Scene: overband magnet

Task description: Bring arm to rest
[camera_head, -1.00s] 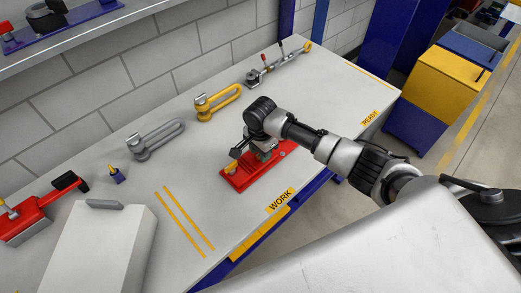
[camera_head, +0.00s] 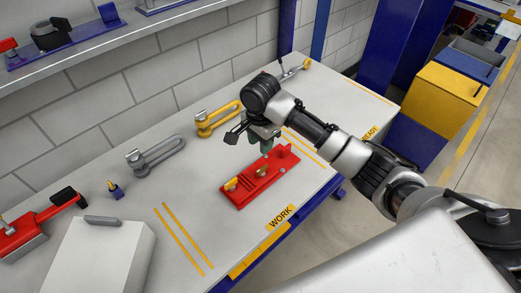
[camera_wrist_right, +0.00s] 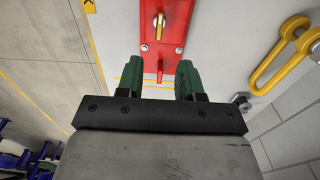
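My right gripper (camera_head: 268,140) is raised above the far side of the red fixture plate (camera_head: 240,201) on the workbench. My right arm reaches in from the right in the head view. My left gripper is not in view.
A yellow clamp-like loop (camera_head: 218,119), a grey one (camera_head: 155,155) and a small blue-based item (camera_head: 115,189) lie along the bench's wall side. A white block (camera_head: 95,255) and a red tool (camera_head: 30,232) are at left. Yellow and blue bins (camera_head: 448,92) stand beyond the bench.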

